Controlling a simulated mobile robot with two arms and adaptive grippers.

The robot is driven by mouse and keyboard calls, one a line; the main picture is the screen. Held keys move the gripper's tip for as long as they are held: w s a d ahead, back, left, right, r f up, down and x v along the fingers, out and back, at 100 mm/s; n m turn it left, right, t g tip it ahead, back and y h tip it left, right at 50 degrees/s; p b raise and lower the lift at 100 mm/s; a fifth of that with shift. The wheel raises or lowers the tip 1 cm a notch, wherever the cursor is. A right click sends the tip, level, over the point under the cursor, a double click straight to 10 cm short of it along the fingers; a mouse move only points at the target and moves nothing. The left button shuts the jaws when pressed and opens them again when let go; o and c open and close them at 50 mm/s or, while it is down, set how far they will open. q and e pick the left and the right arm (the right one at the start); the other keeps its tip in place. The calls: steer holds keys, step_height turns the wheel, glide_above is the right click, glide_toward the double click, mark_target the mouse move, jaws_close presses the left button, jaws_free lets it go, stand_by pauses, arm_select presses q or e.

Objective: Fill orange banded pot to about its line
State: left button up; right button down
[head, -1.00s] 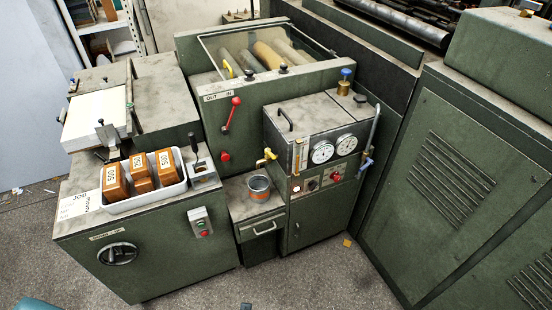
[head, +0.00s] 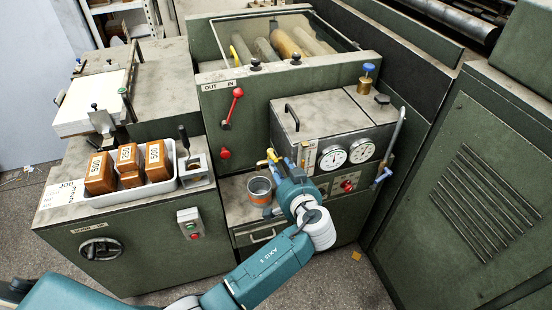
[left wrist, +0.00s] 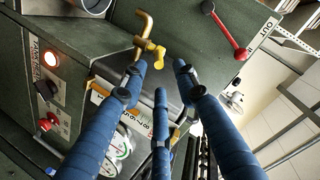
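The orange banded pot (head: 259,191) stands upright on the small shelf below the yellow tap (head: 271,155). It is grey with an orange band; I cannot make out its line or the level inside. My left gripper (head: 282,161) reaches in close to the tap, above and right of the pot. In the left wrist view the blue fingers of the left gripper (left wrist: 160,76) are spread apart with nothing held between them. The brass tap (left wrist: 152,48) lies just beyond their tips, and I cannot tell whether they touch. My right gripper is not in view.
The tank cabinet carries two dials (head: 333,158) and a sight gauge (head: 305,154). A red-knobbed lever (head: 232,106) stands on the feeder behind. A white tray (head: 172,184) with orange blocks (head: 128,164) sits at left. A lit lamp (left wrist: 50,59) shows in the left wrist view.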

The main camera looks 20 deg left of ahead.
mark_target(276, 159)
arm_select(q)
steer(key=x, duration=0.6)
steer(key=shift+w+f, duration=0.15)
steer(key=shift+w, duration=0.05)
steer(key=shift+c, duration=0.5)
jaws_close()
